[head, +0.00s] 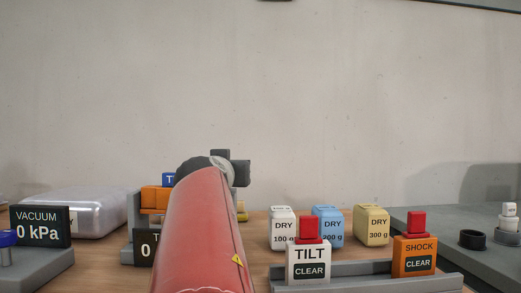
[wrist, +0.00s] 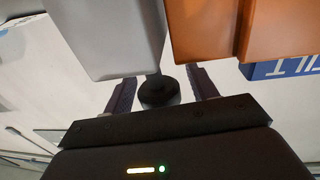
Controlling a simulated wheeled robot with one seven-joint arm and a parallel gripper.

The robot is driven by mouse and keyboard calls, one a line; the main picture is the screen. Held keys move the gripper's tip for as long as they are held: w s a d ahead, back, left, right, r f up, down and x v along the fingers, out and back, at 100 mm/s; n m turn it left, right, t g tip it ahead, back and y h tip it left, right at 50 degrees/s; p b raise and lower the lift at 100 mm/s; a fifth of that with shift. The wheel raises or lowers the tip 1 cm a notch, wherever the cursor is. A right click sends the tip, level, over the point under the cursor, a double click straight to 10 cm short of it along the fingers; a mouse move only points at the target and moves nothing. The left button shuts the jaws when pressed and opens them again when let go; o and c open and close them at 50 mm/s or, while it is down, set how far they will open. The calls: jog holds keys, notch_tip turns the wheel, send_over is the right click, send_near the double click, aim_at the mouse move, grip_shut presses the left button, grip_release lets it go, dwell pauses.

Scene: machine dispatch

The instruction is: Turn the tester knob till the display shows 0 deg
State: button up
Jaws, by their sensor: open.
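The tester knob (wrist: 158,92) is dark and round in the wrist view. My gripper (wrist: 161,84) is open, with one finger on each side of the knob and visible gaps; I cannot tell how deep the fingers reach. A grey block (wrist: 105,35) and an orange block (wrist: 215,25) with a blue label (wrist: 285,68) stand just beyond. In the head view the orange block (head: 154,199) sits on a grey stand. The tester display (head: 144,247) is dark and shows a leading "0"; my red arm hides the rest. The knob is hidden there too.
A VACUUM display (head: 40,227) reading 0 kPa and a silver case (head: 95,212) are at left. TILT (head: 308,262) and SHOCK (head: 414,257) indicators with red tops stand at right. White, blue and yellow DRY packs (head: 371,226) stand behind them.

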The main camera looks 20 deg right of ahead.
jog(key=shift+a+n+t+y+b, duration=0.25)
jog(key=shift+n+t+y+b, duration=0.3)
jog(key=shift+n+y, duration=0.85)
jog(key=shift+w+a+f+n+t+y+b, duration=0.15)
jog(key=shift+n+y+b, duration=0.3)
jog(key=shift+y+b, duration=0.45)
jog(key=shift+s+a+n+t+y+b, duration=0.1)
jog(key=shift+n+y+b, duration=0.4)
jog(key=shift+y, duration=0.7)
